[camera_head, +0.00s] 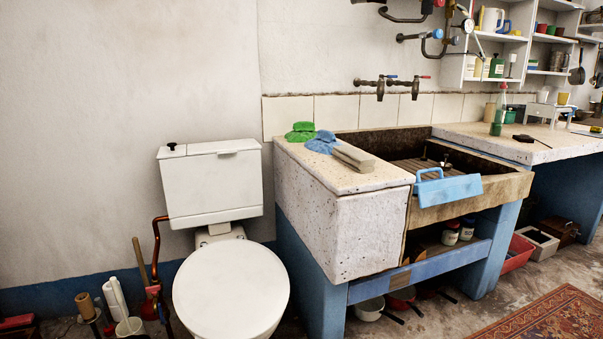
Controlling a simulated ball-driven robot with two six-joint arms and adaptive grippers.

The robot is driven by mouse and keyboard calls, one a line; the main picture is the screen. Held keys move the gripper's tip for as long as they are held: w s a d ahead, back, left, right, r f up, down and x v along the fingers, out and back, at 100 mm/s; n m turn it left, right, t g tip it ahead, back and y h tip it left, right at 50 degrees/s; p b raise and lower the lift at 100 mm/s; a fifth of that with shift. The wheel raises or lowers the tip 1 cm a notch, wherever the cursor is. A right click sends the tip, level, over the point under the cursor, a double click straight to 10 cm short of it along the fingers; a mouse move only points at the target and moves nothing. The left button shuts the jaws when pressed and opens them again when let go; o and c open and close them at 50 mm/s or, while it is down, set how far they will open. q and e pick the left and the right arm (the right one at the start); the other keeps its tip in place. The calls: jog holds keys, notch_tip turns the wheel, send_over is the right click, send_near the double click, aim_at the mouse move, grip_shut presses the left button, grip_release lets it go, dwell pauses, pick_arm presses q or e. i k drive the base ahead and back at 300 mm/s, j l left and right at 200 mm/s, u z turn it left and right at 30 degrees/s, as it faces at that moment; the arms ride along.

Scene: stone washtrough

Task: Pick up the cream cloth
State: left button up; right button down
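The cream cloth (354,158) lies folded on the speckled stone counter (320,173) at the left of the washtrough, near the trough's edge. A blue cloth (322,143) lies next to it on its upper left. A green cloth (300,132) lies further left, near the tiled wall. Neither of my grippers shows in this view.
The stone washtrough (492,192) has a blue dustpan-like piece (448,189) on its front rim. A white toilet (231,291) stands left of the counter. Taps (380,86) project above the trough. The counter's front part is clear.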

aim_at(357, 161)
jog(key=i+l, duration=0.15)
jog(key=l, duration=0.2)
jog(key=i+l+u, duration=0.1)
jog(key=l, duration=0.25)
jog(key=i+l, duration=0.25)
jog(key=l, duration=0.15)
jog(key=i+l+u, duration=0.1)
jog(key=l, duration=0.25)
jog(key=i, duration=0.05)
